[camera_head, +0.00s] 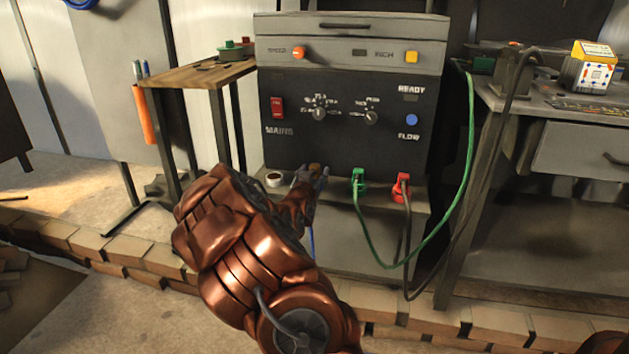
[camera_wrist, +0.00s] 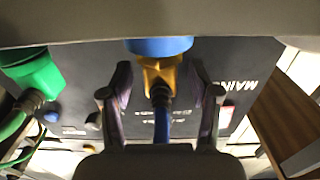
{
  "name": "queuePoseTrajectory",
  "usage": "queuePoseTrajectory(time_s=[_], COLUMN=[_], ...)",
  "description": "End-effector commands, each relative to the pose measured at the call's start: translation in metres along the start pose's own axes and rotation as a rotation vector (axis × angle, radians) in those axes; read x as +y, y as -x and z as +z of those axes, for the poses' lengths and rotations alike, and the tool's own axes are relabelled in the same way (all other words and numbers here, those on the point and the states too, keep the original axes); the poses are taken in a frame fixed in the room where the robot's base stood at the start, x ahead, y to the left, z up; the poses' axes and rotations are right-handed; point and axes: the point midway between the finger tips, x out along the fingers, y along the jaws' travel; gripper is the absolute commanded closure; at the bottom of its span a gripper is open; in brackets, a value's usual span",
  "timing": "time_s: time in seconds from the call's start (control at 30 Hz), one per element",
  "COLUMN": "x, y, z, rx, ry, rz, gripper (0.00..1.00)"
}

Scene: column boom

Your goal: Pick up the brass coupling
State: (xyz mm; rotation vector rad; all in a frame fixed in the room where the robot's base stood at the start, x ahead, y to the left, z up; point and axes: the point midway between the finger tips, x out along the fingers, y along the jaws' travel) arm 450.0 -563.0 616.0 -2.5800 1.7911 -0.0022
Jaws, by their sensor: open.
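The brass coupling (camera_wrist: 160,76) is yellow-gold and sits against a blue round fitting (camera_wrist: 158,46), with a blue hose (camera_wrist: 162,122) running from it. My gripper (camera_head: 308,180) is open at the coupling. In the wrist view my gripper (camera_wrist: 160,85) has one finger on each side of the coupling, with visible gaps, and nothing is held.
A green connector (camera_head: 358,182) with a green cable and a red connector (camera_head: 402,188) with a dark cable are to the right. A white-rimmed round port (camera_head: 273,179) is close on the left. A wooden side table (camera_head: 200,75) and a brick edging (camera_head: 150,258) flank the machine.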

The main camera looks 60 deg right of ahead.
Motion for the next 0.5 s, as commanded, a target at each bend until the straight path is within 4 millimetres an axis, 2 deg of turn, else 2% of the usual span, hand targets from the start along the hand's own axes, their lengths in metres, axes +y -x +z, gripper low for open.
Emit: queuePoseTrajectory(time_s=[0.17, 0.43, 0.5], x=[0.001, 0.0007, 0.0006], y=[-0.0096, -0.0108, -0.0108], z=[0.0012, 0.0004, 0.0004], rx=[-0.001, -0.001, -0.001], ry=[0.001, 0.002, 0.001], rz=[0.001, 0.0, 0.0], gripper=[0.39, 0.39, 0.44])
